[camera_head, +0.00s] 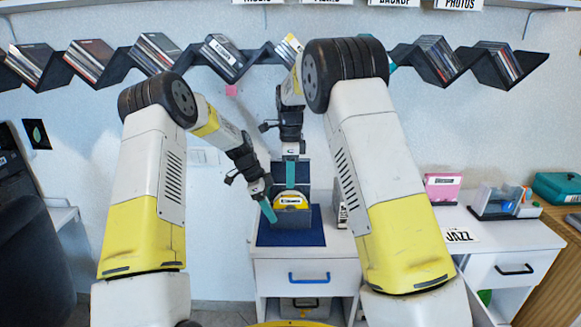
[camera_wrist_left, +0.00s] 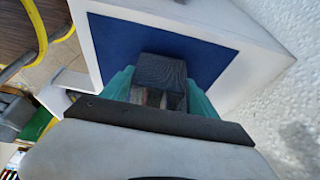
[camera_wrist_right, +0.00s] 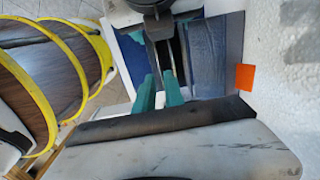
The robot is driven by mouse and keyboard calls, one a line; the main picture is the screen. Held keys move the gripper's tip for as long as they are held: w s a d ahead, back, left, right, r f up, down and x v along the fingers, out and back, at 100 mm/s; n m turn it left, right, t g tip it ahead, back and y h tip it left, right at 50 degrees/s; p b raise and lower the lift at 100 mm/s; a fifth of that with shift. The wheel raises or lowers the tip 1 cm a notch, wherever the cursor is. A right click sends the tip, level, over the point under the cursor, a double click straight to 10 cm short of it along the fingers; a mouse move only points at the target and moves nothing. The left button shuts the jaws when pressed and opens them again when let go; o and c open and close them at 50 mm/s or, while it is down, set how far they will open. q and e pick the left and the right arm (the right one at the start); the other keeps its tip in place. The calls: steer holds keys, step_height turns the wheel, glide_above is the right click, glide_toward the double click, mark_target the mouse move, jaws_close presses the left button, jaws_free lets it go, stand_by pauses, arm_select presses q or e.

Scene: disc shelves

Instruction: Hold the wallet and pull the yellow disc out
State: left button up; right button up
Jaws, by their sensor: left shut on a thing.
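The dark grey wallet (camera_head: 293,219) stands on the blue mat (camera_head: 320,226) on a white cabinet. The yellow disc (camera_head: 291,199) stands up out of the wallet's top, its lower part hidden inside. My left gripper (camera_head: 268,208) is at the wallet's left side in the head view. In the left wrist view its teal fingers (camera_wrist_left: 160,92) are shut on the wallet (camera_wrist_left: 162,70), one on each side. My right gripper (camera_head: 291,176) points down just above the disc. In the right wrist view its fingers (camera_wrist_right: 159,82) are a little apart, and I cannot make out the disc between them.
A dark blue upright block (camera_head: 304,171) stands behind the wallet. A zigzag shelf (camera_head: 120,62) with several disc cases runs along the wall.

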mark_target(290, 194)
step_height(290, 194, down, 7)
stand_by(0.3)
jaws_close()
steer(key=shift+r, duration=0.1)
steer(key=shift+r, duration=3.5)
arm_select(q)
steer(key=shift+d, duration=0.1)
arm_select(e)
steer(key=shift+a+r, duration=0.1)
steer(key=shift+r, duration=1.4)
